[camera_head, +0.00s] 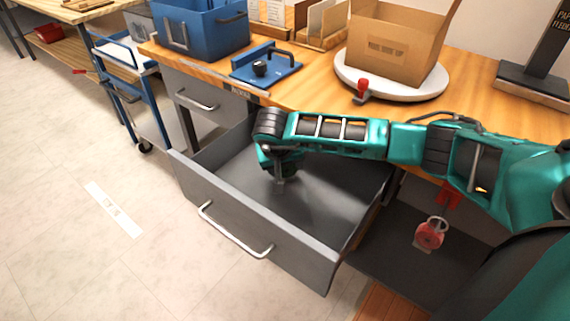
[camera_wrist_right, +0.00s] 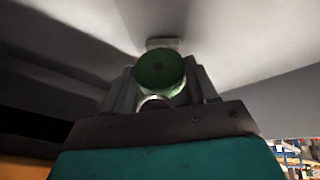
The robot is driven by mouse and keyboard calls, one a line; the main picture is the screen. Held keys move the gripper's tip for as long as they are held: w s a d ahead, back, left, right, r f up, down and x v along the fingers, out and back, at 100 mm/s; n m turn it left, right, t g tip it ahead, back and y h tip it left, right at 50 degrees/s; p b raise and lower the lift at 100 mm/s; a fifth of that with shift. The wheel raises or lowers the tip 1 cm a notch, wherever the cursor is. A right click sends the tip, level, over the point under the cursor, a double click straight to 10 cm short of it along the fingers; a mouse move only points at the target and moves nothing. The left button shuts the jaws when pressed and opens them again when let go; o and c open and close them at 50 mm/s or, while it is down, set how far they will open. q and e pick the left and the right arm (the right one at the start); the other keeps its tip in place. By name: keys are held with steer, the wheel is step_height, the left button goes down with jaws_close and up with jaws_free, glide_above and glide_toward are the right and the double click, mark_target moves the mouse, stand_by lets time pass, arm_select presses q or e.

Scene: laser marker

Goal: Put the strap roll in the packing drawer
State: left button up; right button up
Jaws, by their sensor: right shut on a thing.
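The packing drawer (camera_head: 270,245) is pulled out of the workbench, a grey open drawer with a silver handle on its front. My right gripper (camera_head: 280,184) points down inside the drawer's space, over its left half. In the right wrist view my right gripper (camera_wrist_right: 162,88) is shut on a round green thing with a dark centre, likely the strap roll (camera_wrist_right: 160,68). The roll is hidden by my arm in the head view. I cannot tell whether it touches the drawer floor. My left gripper is not in view.
On the bench stand a blue bin (camera_head: 205,35), a blue plate fixture (camera_head: 266,68) and a cardboard box (camera_head: 400,45) on a white turntable (camera_head: 395,90). A red padlock-like tag (camera_head: 430,233) hangs at the right.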

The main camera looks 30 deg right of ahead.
steer(key=shift+f, duration=0.2)
steer(key=o, duration=1.1)
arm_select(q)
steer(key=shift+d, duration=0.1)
arm_select(e)
steer(key=shift+r, duration=0.2)
arm_select(q)
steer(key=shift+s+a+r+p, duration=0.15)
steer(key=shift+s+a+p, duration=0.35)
steer(key=shift+p, duration=0.45)
arm_select(e)
steer(key=v, duration=1.2)
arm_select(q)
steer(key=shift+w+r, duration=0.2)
arm_select(e)
steer(key=shift+r, duration=0.15)
